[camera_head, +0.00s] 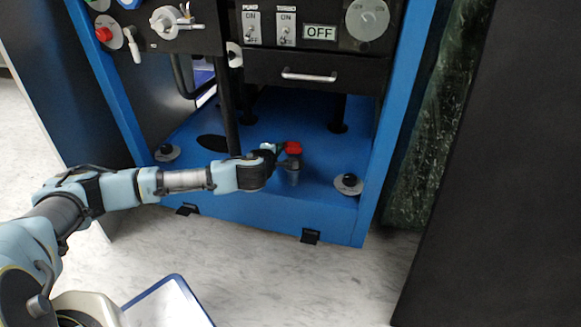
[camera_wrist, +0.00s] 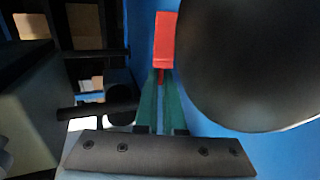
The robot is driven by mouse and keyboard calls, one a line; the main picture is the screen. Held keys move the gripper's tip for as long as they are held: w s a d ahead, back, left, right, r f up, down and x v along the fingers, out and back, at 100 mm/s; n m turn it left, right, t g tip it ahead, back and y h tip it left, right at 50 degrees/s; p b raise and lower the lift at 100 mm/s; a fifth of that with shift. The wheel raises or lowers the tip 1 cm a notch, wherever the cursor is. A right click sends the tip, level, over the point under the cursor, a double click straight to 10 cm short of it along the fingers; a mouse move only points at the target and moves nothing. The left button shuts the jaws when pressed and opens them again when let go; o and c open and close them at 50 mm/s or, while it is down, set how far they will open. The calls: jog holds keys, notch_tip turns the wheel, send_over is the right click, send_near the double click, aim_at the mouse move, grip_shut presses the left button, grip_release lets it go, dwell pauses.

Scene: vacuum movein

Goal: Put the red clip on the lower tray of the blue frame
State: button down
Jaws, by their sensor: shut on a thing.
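The red clip (camera_head: 293,148) is at the tip of my gripper (camera_head: 280,150), low inside the blue frame (camera_head: 236,211). In the wrist view the red clip (camera_wrist: 164,40) is held between the two green fingers of my gripper (camera_wrist: 161,85), which are shut on it. The blue lower tray (camera_head: 318,160) spreads beneath and around the clip. A grey cylinder (camera_head: 292,172) stands on the tray just below the clip in the head view. I cannot tell whether the clip touches the tray or the cylinder.
A large dark round thing (camera_wrist: 250,60) is close to the fingers at the right of the wrist view. Round feet (camera_head: 348,184) sit at the tray's front corners. A black post (camera_head: 227,110) rises behind my wrist. A drawer with a handle (camera_head: 309,76) hangs above.

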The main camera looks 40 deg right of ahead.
jog(key=shift+f, duration=0.9)
jog(key=c, duration=1.2)
grip_release()
jog(key=p+v, duration=0.4)
jog(key=v, duration=0.3)
jog(key=shift+r+p, duration=0.15)
jog(key=shift+p, duration=0.25)
jog(key=shift+s+a, duration=0.2)
jog(key=shift+a, duration=0.2)
